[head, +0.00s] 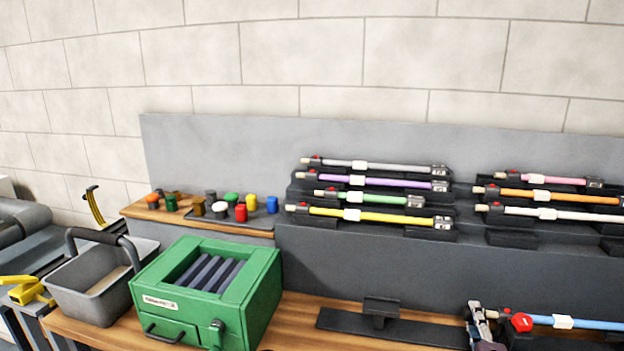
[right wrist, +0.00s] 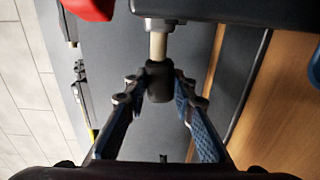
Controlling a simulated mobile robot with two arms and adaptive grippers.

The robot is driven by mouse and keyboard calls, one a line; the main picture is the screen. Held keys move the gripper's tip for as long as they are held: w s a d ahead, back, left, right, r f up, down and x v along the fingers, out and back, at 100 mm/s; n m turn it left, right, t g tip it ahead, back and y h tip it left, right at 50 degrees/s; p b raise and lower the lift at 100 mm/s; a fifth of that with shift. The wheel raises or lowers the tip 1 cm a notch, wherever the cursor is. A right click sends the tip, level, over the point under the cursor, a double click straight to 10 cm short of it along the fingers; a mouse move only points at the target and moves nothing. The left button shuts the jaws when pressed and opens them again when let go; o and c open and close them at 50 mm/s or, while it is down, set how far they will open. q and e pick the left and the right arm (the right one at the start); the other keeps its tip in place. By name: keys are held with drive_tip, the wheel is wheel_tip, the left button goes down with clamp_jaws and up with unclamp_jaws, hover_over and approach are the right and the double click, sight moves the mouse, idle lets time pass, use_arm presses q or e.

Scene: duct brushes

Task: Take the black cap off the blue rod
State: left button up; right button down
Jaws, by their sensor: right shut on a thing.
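The blue rod (head: 596,324) lies roughly level at the lower right of the head view, with a white band and a red knob (head: 522,322) near its left end. My right gripper (head: 488,318) is at that left end. In the right wrist view, my right gripper (right wrist: 159,88) is shut on the black cap (right wrist: 159,82), one finger on each side. The cap sits at the end of the rod's pale tip (right wrist: 158,46), and no gap shows between them. In the head view I cannot make out the cap at the gripper. My left gripper is not in view.
A black stand (head: 381,308) is on the wooden bench left of my right gripper. A green box (head: 262,300) and a grey bin (head: 82,290) stand further left. Racks of coloured rods (head: 380,216) rise behind. Several coloured caps (head: 241,212) lie on a shelf at the back.

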drive_tip(key=shift+w+a, duration=0.15)
drive_tip(key=shift+a, duration=0.45)
drive_tip(key=shift+w+a, duration=0.15)
drive_tip(key=shift+a, duration=0.4)
wheel_tip(320, 180, up, 8)
drive_tip(key=a+p, duration=0.1)
drive_tip(key=p, duration=0.6)
drive_tip(key=shift+w+a, duration=0.15)
drive_tip(key=shift+a, duration=0.05)
